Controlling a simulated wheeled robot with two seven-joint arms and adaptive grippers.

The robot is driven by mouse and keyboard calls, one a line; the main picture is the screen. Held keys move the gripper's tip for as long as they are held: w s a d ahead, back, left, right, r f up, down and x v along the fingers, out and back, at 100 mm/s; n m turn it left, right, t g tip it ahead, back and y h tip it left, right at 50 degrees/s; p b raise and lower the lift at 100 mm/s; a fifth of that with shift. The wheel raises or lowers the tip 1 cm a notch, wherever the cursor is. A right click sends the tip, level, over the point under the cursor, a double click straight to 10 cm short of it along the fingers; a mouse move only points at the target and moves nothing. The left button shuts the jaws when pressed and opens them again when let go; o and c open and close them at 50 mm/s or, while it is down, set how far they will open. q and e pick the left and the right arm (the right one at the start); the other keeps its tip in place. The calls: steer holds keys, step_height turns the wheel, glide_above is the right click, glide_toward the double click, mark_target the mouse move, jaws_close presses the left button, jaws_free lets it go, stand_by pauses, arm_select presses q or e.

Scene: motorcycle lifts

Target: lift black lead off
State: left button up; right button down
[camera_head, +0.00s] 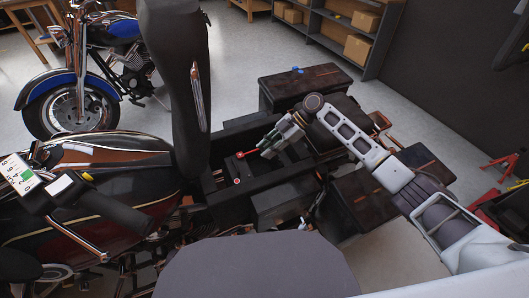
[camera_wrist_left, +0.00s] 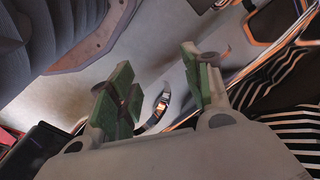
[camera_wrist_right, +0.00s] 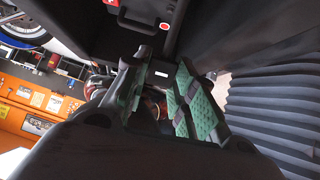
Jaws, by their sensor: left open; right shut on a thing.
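The battery (camera_head: 255,172) sits dark in the open bay of the near motorcycle. A red lead end (camera_head: 241,155) and a red terminal mark (camera_head: 237,181) show on it. The red mark also shows in the right wrist view (camera_wrist_right: 165,26). My right gripper (camera_head: 267,149) is over the battery's far right part. Its green pads (camera_wrist_right: 160,88) are shut on a small dark thing, which I take to be the black lead; the fingers mostly hide it. My left gripper (camera_wrist_left: 160,85) is open and empty in the left wrist view, and is not in the head view.
A raised dark seat (camera_head: 180,80) stands upright left of the bay. Dark side cases (camera_head: 305,85) flank the rear. A blue motorcycle (camera_head: 85,65) and shelves (camera_head: 345,35) stand behind on open floor.

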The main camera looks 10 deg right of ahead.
steer(key=shift+w+d+r+y+b, duration=0.1)
steer(key=shift+d+y+b, duration=0.2)
steer(key=shift+d+b, duration=0.1)
arm_select(q)
steer(key=shift+w+d+r+b, duration=0.2)
steer(key=shift+r+b, duration=0.1)
steer(key=shift+r, duration=0.6)
steer(key=shift+w+d+r+b, duration=0.15)
steer(key=shift+r+b, duration=0.1)
steer(key=shift+r, duration=0.65)
arm_select(e)
steer(key=shift+w+d+r+g+y, duration=0.15)
steer(key=shift+d+r+g+y, duration=0.2)
steer(key=shift+d, duration=0.25)
steer(key=c, duration=1.2)
jaws_free()
steer(key=shift+o, duration=0.2)
steer(key=v, duration=1.2)
steer(key=shift+d+f, duration=0.1)
